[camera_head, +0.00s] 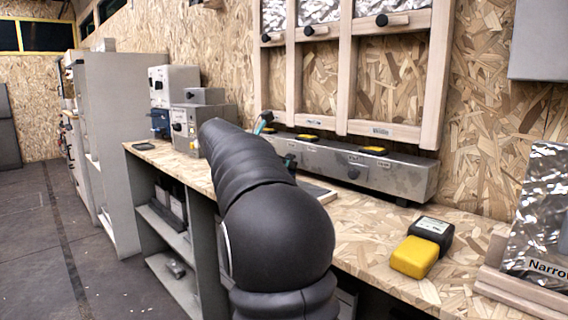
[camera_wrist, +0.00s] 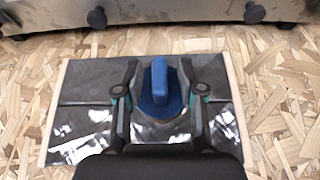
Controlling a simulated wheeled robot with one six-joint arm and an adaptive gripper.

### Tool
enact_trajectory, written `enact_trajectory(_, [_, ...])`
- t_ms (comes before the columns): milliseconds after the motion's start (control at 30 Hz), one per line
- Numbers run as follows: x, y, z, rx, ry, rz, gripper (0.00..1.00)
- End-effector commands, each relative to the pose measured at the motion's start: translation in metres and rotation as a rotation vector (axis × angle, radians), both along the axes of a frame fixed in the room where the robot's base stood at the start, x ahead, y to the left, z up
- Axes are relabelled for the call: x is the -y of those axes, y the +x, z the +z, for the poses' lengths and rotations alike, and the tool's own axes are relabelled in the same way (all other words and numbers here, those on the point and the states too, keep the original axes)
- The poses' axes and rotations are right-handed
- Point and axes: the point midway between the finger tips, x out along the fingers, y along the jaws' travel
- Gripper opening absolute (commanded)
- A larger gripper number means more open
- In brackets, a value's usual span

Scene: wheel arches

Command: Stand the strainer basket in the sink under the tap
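No strainer basket, sink or tap can be made out in either view. In the wrist view, a blue piece (camera_wrist: 160,88) with a raised grip and rounded base sits on a dark, glossy panel (camera_wrist: 82,118) with pale side edges. My gripper (camera_wrist: 160,70) is open above the panel, one dark finger with teal parts on each side of the blue piece. Gaps show between the fingers and the blue grip. In the head view my black arm hides most of the gripper and the blue piece.
The panel lies on a chipboard bench (camera_head: 375,233). A long metal box (camera_head: 395,178) with knobs runs behind it. To the right are a yellow block (camera_head: 415,257), a dark device (camera_head: 432,233) and a shiny labelled panel (camera_head: 540,220). Grey boxes (camera_head: 190,128) stand further left.

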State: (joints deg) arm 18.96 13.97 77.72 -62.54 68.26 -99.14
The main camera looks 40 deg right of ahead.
Motion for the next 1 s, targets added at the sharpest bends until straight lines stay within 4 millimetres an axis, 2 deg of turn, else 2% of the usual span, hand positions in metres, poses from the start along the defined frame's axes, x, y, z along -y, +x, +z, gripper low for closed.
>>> enact_trajectory(133, [-0.001,0.0,0.005,0.0,0.0,0.001,0.39])
enact_trajectory(233, [-0.012,0.0,0.01,0.001,0.0,0.002,0.39])
enact_trajectory(700, [-0.09,-0.006,0.048,0.001,-0.001,0.002,0.39])
enact_trajectory(833, [-0.102,-0.007,0.054,0.001,-0.001,0.001,0.39])
enact_trajectory(1000, [-0.107,-0.008,0.056,0.001,-0.001,0.0,0.39])
